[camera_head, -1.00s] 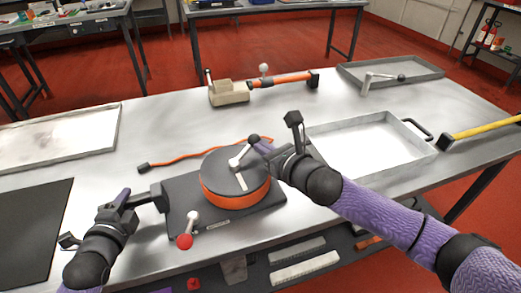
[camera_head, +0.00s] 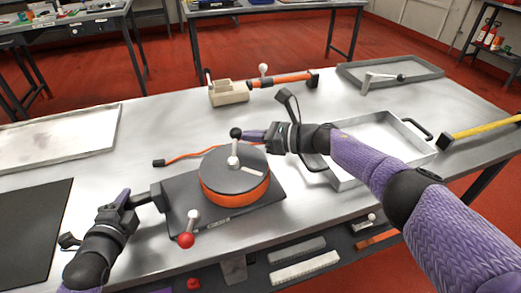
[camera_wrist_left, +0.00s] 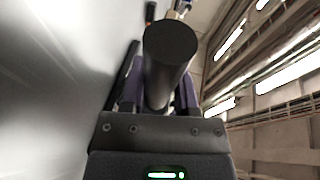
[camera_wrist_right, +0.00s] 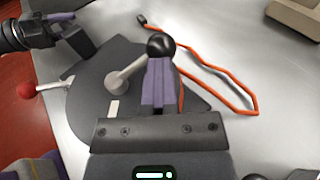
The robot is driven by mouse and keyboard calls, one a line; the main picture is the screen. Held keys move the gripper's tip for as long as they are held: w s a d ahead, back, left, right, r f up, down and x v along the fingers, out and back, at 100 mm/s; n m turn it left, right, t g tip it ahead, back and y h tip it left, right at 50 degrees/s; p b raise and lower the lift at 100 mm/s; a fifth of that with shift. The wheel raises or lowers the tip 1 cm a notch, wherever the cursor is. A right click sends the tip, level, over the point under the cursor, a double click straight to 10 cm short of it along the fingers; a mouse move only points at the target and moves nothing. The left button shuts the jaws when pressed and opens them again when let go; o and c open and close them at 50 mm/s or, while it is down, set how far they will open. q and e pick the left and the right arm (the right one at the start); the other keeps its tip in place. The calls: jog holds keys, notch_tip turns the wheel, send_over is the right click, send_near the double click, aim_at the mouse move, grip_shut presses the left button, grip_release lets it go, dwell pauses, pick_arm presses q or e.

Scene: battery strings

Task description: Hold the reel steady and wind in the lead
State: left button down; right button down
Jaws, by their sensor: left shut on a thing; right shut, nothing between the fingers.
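The reel (camera_head: 234,190) is an orange drum with a dark grey top on a dark base plate (camera_head: 182,205). A short crank (camera_head: 234,150) with a black knob (camera_head: 236,133) is on top; the knob points to the far side. The orange lead (camera_head: 195,154) runs from the reel to a black plug (camera_head: 158,163) on the table. My left gripper (camera_head: 133,202) is shut on the black handle (camera_head: 158,196) left of the base; the handle also fills the left wrist view (camera_wrist_left: 170,50). My right gripper (camera_wrist_right: 158,85) is shut and empty, its fingertips at the knob (camera_wrist_right: 160,46).
A red-knobbed lever (camera_head: 186,240) sits at the base's front. A shallow tray (camera_head: 350,175) lies right, partly behind my right arm. A beige block (camera_head: 229,93) with an orange-handled tool stands at the back. A dark mat (camera_head: 30,225) lies left.

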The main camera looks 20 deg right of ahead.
aim_at(236, 133)
jog(key=shift+r+x, duration=0.2)
jog(key=shift+x, duration=1.75)
jog(key=shift+w+a+r, duration=0.1)
jog(key=shift+w+a, duration=0.1)
jog(key=shift+a, duration=1.55)
jog(key=shift+s+d, duration=0.1)
